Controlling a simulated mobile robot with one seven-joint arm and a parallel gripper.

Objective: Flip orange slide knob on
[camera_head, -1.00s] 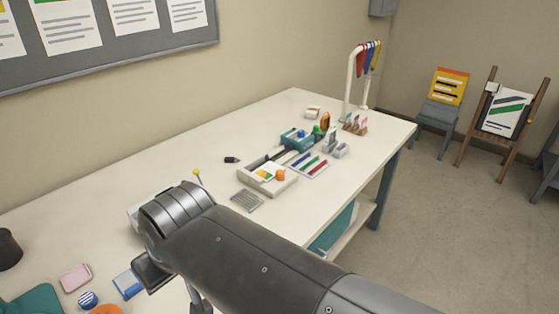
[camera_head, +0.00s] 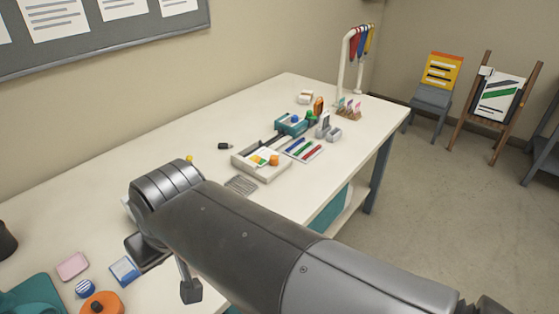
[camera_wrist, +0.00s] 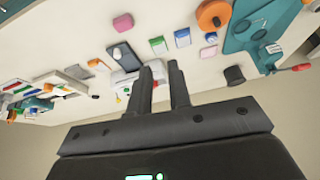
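A small orange knob-like piece (camera_head: 274,160) sits at the front right of a pale tray-like unit (camera_head: 248,170) on the table. In the wrist view an orange piece (camera_wrist: 48,87) shows at the left; I cannot tell for sure that it is the slide knob. My gripper (camera_wrist: 162,72) is open and empty, its two dark fingers apart. It is above the table, with a white device (camera_wrist: 122,76) beyond the fingertips. In the head view my arm hides most of the gripper and part of that device.
The table (camera_head: 200,130) also holds a teal unit (camera_head: 290,124), a marker tray (camera_head: 304,149), a grey grille (camera_head: 241,185), a pink block (camera_head: 72,265) and an orange disc (camera_head: 101,305). A rack with coloured tools (camera_head: 350,60) stands at the far end.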

